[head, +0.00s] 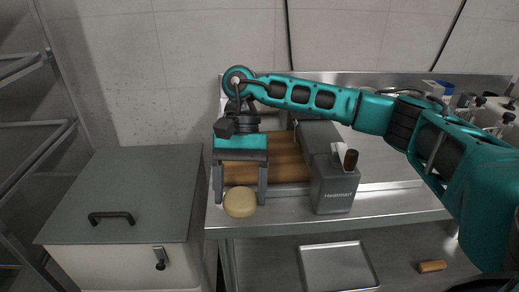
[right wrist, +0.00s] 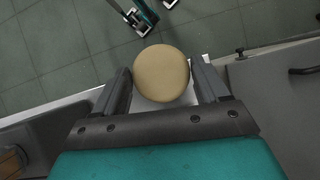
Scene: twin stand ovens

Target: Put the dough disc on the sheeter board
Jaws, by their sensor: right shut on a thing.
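The dough disc (head: 240,202) is a pale, round, thick piece. My right gripper (head: 241,198) points down and is shut on it, with one finger at each side; the disc also shows between the fingers in the right wrist view (right wrist: 161,74). It is held at the front left of the sheeter, near the front edge of the steel table. The sheeter has brown wooden-looking boards or rollers (head: 270,172) beside a grey housing (head: 335,190). I cannot tell which part is the board. My gripper and forearm hide part of the sheeter. My left gripper is not clearly seen.
A grey lidded chest (head: 125,190) with a black handle stands left of the steel table (head: 400,208). A metal tray (head: 338,268) and a small brown cylinder (head: 432,266) lie on the lower shelf. Several bottles stand at the back right. A rack stands far left.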

